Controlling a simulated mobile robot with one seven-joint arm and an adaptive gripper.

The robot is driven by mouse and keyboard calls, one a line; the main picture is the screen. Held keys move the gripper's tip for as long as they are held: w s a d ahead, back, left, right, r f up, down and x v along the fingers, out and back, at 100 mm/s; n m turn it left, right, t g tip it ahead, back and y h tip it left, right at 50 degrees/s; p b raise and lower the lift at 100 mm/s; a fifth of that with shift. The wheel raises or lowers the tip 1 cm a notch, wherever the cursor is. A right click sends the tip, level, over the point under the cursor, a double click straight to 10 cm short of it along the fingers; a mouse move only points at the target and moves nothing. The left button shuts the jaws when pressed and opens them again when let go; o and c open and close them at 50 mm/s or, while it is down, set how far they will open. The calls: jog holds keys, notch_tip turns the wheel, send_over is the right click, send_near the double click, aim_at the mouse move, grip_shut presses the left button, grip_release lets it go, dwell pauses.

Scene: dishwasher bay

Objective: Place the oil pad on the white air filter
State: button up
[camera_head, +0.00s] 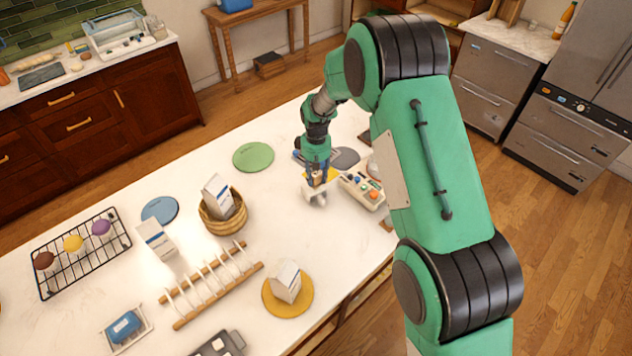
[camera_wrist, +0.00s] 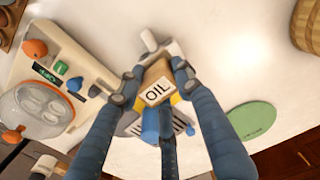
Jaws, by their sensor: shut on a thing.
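The oil pad (camera_wrist: 157,84) is a small tan block with a white "OIL" label. My gripper (camera_wrist: 153,75) is shut on it, with its blue-grey fingers around the block, over the counter. In the head view my gripper (camera_head: 318,180) is right of the green disc and beside the control box, and mostly hides the pad. A white piece with a stub (camera_wrist: 150,40) shows just beyond the pad in the wrist view. A grey slatted piece with a yellow part (camera_wrist: 182,118) lies partly hidden below. I cannot tell which of these is the white air filter, or whether the pad touches either.
A control box (camera_head: 362,191) with colored knobs stands close right of my gripper. Bare counter lies between gripper and basket.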

aim_at(316, 181)
dwell(0.3)
jog(key=shift+f+p, duration=0.3)
jog(key=shift+f, duration=1.5)
jog(key=shift+f, duration=0.15)
jog(key=o, duration=1.1)
jog(key=shift+r, duration=0.2)
notch_tip(316, 181, up, 12)
jog(key=shift+b, duration=0.65)
